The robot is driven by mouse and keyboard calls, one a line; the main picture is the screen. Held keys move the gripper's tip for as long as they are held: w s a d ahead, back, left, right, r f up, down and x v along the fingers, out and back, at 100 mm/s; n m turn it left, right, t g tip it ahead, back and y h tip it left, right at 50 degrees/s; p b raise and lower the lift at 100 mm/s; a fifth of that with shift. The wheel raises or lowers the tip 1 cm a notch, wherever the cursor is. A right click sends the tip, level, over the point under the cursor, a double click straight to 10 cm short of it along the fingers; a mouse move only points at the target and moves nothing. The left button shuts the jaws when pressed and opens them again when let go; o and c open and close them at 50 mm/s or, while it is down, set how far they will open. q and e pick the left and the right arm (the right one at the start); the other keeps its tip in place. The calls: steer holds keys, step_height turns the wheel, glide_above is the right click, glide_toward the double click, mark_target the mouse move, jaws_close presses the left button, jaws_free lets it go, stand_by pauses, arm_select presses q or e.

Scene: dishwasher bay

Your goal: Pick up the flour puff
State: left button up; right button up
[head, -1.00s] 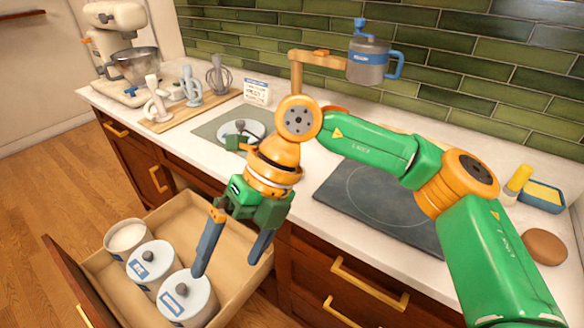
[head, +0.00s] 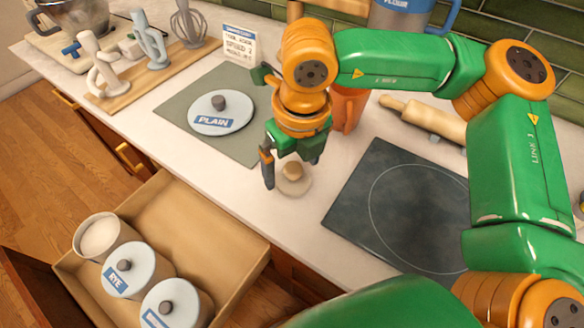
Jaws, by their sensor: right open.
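What looks like the flour puff (head: 292,184), a small pale round pad with a tan knob, lies on the white counter between the grey-green mat and the dark hob. My right gripper (head: 291,174) points down right at the puff, its jaws open with a finger to each side of the knob. The picture does not show whether the fingers touch it. Part of the puff is hidden by the gripper. My left gripper is not in view.
A lid marked PLAIN (head: 221,114) lies on the mat (head: 176,110). An open canister (head: 98,238) of white powder and two lidded canisters stand in the open drawer (head: 190,215). An orange container (head: 346,108) and a rolling pin (head: 425,118) are behind; the hob (head: 400,200) is right.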

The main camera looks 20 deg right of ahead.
mark_target(294, 167)
steer(key=shift+w+d+f, duration=0.1)
steer(key=shift+f, duration=0.55)
steer(key=shift+w+d+f, duration=0.1)
steer(key=shift+f, duration=0.5)
steer(key=shift+w+f, duration=0.25)
steer(key=shift+w, duration=0.05)
steer(key=shift+s+r, duration=0.15)
steer(key=shift+s, duration=0.05)
steer(key=c, duration=1.2)
steer(key=shift+w, duration=0.1)
